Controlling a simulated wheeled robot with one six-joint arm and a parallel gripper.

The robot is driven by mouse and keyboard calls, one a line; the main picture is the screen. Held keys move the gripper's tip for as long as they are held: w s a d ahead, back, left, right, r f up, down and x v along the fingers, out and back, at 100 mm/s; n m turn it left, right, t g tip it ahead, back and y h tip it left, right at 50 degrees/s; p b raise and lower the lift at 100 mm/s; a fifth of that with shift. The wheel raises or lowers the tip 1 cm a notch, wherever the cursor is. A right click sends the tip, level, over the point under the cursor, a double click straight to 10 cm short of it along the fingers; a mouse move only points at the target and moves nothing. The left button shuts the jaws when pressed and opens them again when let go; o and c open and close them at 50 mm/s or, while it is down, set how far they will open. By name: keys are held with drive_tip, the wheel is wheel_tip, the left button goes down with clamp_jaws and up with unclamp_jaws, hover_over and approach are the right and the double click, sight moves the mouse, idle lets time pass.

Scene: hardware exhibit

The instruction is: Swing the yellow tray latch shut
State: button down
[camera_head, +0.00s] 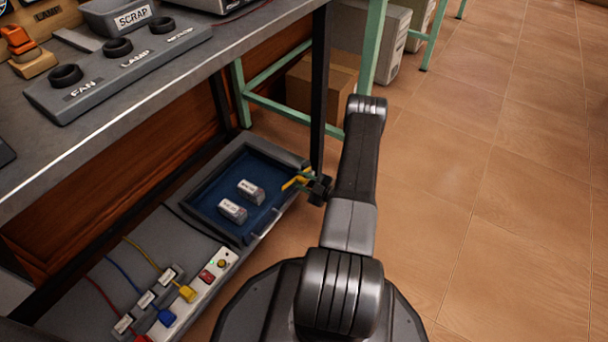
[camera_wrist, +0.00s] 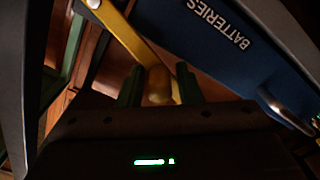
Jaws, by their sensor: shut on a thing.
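The yellow latch (camera_head: 294,182) is at the right front corner of the blue-lined tray (camera_head: 205,198) on the low shelf. In the wrist view, the yellow latch bar (camera_wrist: 128,34) slants down from the upper left, and a rounded yellow-brown knob (camera_wrist: 158,88) sits between my fingers. My gripper (camera_head: 312,184) reaches the latch from the right. In the wrist view, my gripper (camera_wrist: 160,80) is shut on the latch knob, one finger on each side. The tray front reads BATTERIES there. My gripper partly hides the latch's outer end in the head view.
Two pale packs (camera_head: 232,210) lie in the tray. A dark table leg (camera_head: 319,95) stands just behind the latch. The workbench top (camera_head: 190,70) overhangs the shelf. Coloured plugs and cables (camera_head: 165,316) are left of the tray. The tiled floor (camera_head: 480,190) at right is clear.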

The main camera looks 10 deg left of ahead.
drive_tip(key=shift+s+a+f+n, duration=0.1)
drive_tip(key=shift+s+f+n, duration=0.15)
drive_tip(key=shift+f+n, duration=0.5)
drive_tip(key=shift+s+f+n, duration=0.25)
drive_tip(key=shift+f+n, duration=0.2)
drive_tip(key=shift+f, duration=0.55)
drive_tip(key=c, duration=1.3)
unclamp_jaws()
drive_tip(key=shift+w+f, duration=0.15)
